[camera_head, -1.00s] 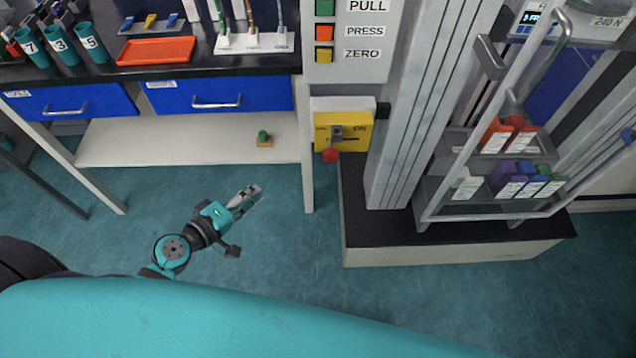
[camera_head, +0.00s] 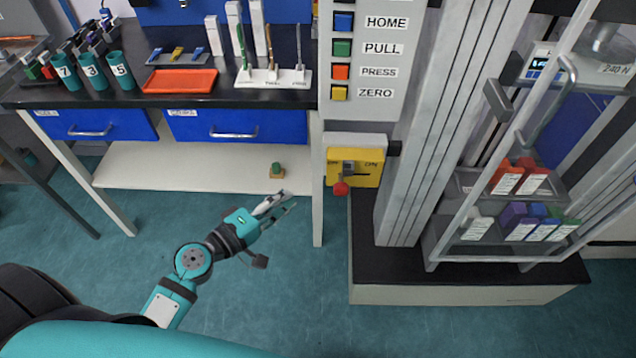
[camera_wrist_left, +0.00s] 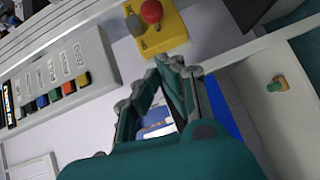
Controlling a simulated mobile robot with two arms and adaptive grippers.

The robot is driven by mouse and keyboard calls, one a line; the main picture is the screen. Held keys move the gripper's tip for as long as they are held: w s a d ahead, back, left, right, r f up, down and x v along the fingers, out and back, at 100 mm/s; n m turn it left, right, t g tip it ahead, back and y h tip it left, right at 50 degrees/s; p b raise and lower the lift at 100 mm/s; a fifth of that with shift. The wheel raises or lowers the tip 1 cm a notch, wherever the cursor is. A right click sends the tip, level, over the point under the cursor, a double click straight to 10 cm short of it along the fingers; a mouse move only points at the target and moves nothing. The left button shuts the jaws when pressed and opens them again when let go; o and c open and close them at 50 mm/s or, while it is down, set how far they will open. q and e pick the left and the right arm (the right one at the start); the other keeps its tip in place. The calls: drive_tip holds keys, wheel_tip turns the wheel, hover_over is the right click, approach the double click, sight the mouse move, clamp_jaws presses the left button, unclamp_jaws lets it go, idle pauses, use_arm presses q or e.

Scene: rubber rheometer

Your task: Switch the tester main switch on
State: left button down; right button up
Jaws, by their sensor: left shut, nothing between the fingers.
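The tester main switch is a yellow box (camera_head: 369,168) with a red-knobbed lever (camera_head: 341,188), low on the tester's left side under the button panel. The knob sits at the left of the box, below its left label. In the left wrist view the yellow box (camera_wrist_left: 162,36) and red knob (camera_wrist_left: 151,12) show at the top, beyond the fingertips. My left gripper (camera_head: 284,203) is shut and empty, left of the switch and apart from it. It also shows in the left wrist view (camera_wrist_left: 168,62). My right gripper is not in view.
The button panel (camera_head: 365,60) is above the switch. A white table leg (camera_head: 318,210) stands between my left gripper and the switch. A small green-topped block (camera_head: 277,171) sits on the low shelf (camera_head: 180,175). The tester's black base (camera_head: 460,270) is at the right.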

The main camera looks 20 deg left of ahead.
sight(347, 192)
use_arm(q)
drive_tip(key=w+d+f+p, duration=0.1)
drive_tip(key=w+d+p, duration=0.1)
drive_tip(key=w+d, duration=0.4)
drive_tip(key=shift+f, duration=0.15)
drive_tip(key=shift+w, duration=0.1)
drive_tip(key=w+d, duration=0.1)
drive_tip(key=d, duration=0.5)
drive_tip(key=shift+w+d+p, duration=0.15)
drive_tip(key=shift+w+p, duration=0.25)
drive_tip(key=shift+p, duration=0.05)
